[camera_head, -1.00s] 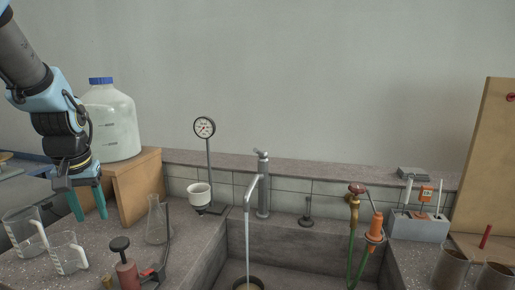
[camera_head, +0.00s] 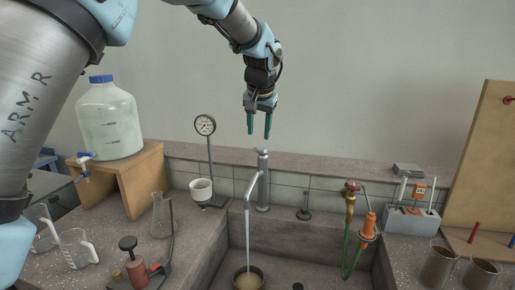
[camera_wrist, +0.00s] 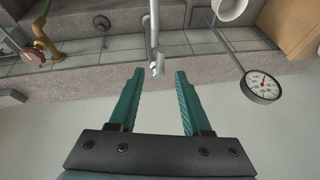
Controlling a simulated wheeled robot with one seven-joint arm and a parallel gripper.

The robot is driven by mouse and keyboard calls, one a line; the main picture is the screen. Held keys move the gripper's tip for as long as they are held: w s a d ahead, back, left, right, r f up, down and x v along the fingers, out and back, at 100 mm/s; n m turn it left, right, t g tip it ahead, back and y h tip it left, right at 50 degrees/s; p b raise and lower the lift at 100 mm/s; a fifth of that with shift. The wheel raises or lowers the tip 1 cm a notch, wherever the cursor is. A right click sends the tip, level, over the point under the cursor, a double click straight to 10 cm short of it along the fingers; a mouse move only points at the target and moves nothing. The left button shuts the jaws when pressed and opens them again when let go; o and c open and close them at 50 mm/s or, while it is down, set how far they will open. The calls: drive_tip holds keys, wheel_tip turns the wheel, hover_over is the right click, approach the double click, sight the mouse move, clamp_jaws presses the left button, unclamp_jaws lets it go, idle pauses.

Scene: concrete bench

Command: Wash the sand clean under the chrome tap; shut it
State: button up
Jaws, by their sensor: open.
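The chrome tap (camera_head: 263,185) stands at the back of the sink, and a stream of water runs from its spout. The stream falls into a round dark-rimmed vessel (camera_head: 248,279) with tan, sandy contents at the bottom of the sink. My gripper (camera_head: 259,134) is open and empty, pointing down above the tap's top, apart from it. In the wrist view the tap's lever top (camera_wrist: 157,68) shows between and beyond the open green fingers (camera_wrist: 155,85).
A pressure gauge (camera_head: 205,125) on a stand and a white funnel cup (camera_head: 201,190) are left of the tap. A brass valve with red handle (camera_head: 352,188) and an orange nozzle (camera_head: 369,226) are right. A carboy (camera_head: 110,120) stands on a wooden stand.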

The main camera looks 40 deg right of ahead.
sight(257, 150)
drive_tip(key=p+x, duration=0.3)
drive_tip(key=x, duration=0.6)
drive_tip(key=shift+a, duration=0.1)
clamp_jaws()
idle(1.2)
